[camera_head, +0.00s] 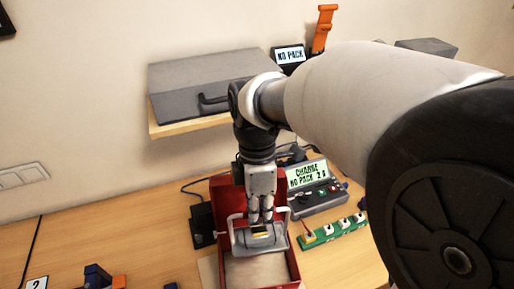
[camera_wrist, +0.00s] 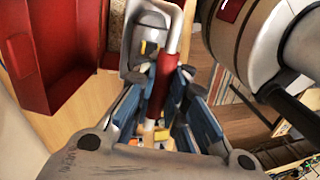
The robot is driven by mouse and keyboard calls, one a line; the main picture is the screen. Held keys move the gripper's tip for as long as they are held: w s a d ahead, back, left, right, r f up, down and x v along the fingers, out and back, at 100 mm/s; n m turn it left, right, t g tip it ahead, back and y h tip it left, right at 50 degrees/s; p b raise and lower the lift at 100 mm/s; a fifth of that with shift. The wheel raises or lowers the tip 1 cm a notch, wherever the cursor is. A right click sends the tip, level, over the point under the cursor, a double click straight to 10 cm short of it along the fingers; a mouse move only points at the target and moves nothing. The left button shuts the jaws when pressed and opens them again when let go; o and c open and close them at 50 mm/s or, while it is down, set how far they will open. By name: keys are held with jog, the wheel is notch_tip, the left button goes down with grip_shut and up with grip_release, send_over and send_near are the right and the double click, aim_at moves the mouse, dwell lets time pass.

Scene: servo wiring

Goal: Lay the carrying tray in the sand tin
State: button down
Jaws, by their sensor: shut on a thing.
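The carrying tray (camera_head: 262,242) is small and grey with a pale looped handle. It hangs under my gripper (camera_head: 262,212), over the sand tin in the head view. In the wrist view, my gripper (camera_wrist: 158,112) is shut on the red grip of the tray's handle (camera_wrist: 163,80), and part of the tray (camera_wrist: 148,38) shows beyond it. Something small and yellow is at the tray. The sand tin (camera_head: 293,266) is a red open box with pale sand (camera_head: 258,272) in it. Its red lid or wall also shows in the wrist view (camera_wrist: 40,62). The gap between tray and sand cannot be judged.
A charger with a display (camera_head: 315,188) stands right of the tin, with a green strip (camera_head: 333,230) in front. A black box (camera_head: 201,224) is close on the left. A grey case (camera_head: 205,85) rests on a shelf above. Blue and orange parts (camera_head: 98,277) lie front left.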

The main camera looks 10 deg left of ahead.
jog(key=shift+s+a, duration=0.1)
jog(key=shift+a, duration=0.15)
notch_tip(320, 180, down, 20)
jog(key=b, duration=0.4)
jog(key=shift+b, duration=0.4)
jog(key=c, duration=2.2)
grip_release()
jog(key=shift+f, duration=0.2)
jog(key=o, duration=0.6)
jog(key=shift+r, duration=0.15)
